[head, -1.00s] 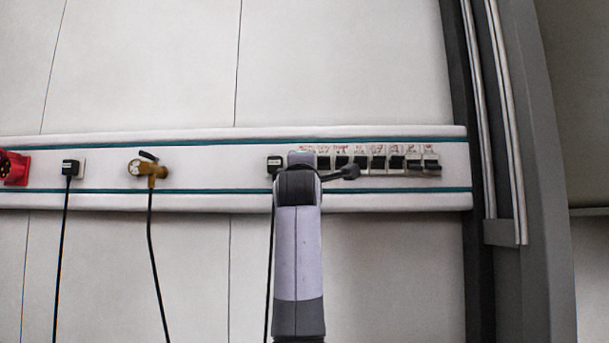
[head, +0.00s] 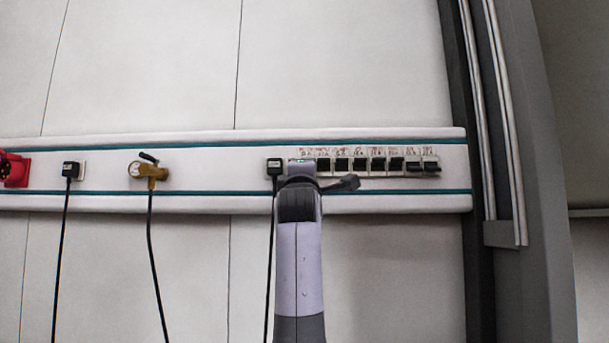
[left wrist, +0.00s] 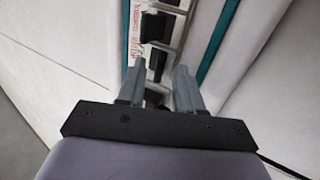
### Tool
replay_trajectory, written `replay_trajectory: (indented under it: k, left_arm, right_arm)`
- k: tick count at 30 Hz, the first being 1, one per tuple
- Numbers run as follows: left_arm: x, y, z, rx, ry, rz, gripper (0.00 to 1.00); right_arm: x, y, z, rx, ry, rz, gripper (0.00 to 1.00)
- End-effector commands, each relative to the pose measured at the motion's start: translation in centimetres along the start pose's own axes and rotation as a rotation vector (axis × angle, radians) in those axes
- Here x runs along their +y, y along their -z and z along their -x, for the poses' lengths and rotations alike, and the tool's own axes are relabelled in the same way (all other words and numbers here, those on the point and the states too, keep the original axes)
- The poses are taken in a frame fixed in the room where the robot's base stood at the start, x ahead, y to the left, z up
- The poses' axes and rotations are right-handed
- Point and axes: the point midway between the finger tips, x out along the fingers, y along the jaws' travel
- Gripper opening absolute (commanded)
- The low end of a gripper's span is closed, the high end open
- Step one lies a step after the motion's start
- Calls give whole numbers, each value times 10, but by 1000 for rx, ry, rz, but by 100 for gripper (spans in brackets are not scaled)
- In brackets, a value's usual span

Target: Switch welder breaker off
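A row of breakers (head: 360,165) with black toggles and small red labels sits at the right end of the wall rail. The two rightmost toggles (head: 422,168) look lower and flatter than the others. Which one is the welder breaker is too small to read. My left gripper (head: 349,183) is just below the row, pointing right, with its wrist over the left end. In the left wrist view its two fingers (left wrist: 158,70) are apart with nothing held. Black toggles (left wrist: 157,28) show beyond and between the fingertips; contact cannot be told. My right gripper is not in view.
The white rail (head: 215,180) with teal stripes also carries a black plug (head: 274,166), a brass fitting (head: 149,171), another black plug (head: 71,169) and a red socket (head: 14,169). Cables hang below. A grey post (head: 520,150) stands right of the rail.

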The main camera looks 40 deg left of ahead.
Motion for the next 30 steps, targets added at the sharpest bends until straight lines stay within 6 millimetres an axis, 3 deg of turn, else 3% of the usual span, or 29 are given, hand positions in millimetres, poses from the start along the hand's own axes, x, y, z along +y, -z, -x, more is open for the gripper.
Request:
replay_trajectory:
  k: [8,21,30]
  left_arm:
    - [0,-1,7,0,-2,0,35]
    - [-1,-1,61,-1,-1,1,35]
    - [0,0,72,-1,1,-1,35]
  right_arm:
    - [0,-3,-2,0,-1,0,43]
    - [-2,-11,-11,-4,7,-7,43]
    - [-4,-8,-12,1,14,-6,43]
